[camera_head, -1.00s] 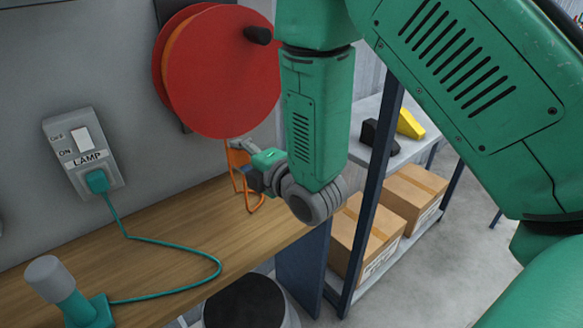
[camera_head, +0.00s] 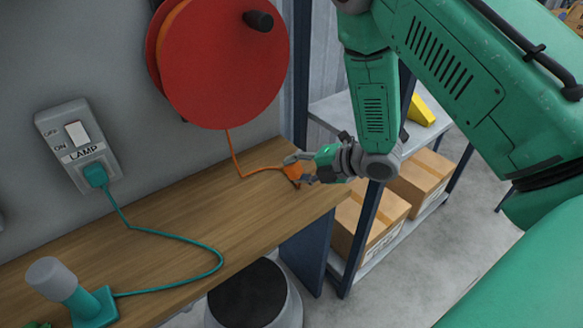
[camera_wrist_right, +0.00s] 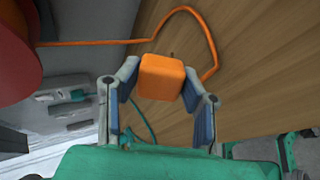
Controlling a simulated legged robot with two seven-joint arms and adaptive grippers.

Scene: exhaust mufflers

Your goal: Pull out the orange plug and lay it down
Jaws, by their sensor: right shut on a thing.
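The orange plug (camera_wrist_right: 162,78) is a rounded block between the fingers of my right gripper (camera_wrist_right: 163,88) in the right wrist view. The gripper is shut on it. In the head view, my right gripper (camera_head: 297,168) holds the plug (camera_head: 293,171) over or on the right end of the wooden bench (camera_head: 190,217); I cannot tell whether the plug touches the wood. An orange cord (camera_head: 236,155) runs from the red reel (camera_head: 222,62) to the plug.
A lamp switch box (camera_head: 76,144) on the wall has a teal plug (camera_head: 95,175) and cord leading to a teal-and-grey lamp (camera_head: 70,292) on the bench. A shelf with cardboard boxes (camera_head: 419,184) stands at the right. A dark round bin (camera_head: 252,297) is below. The bench's middle is mostly clear.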

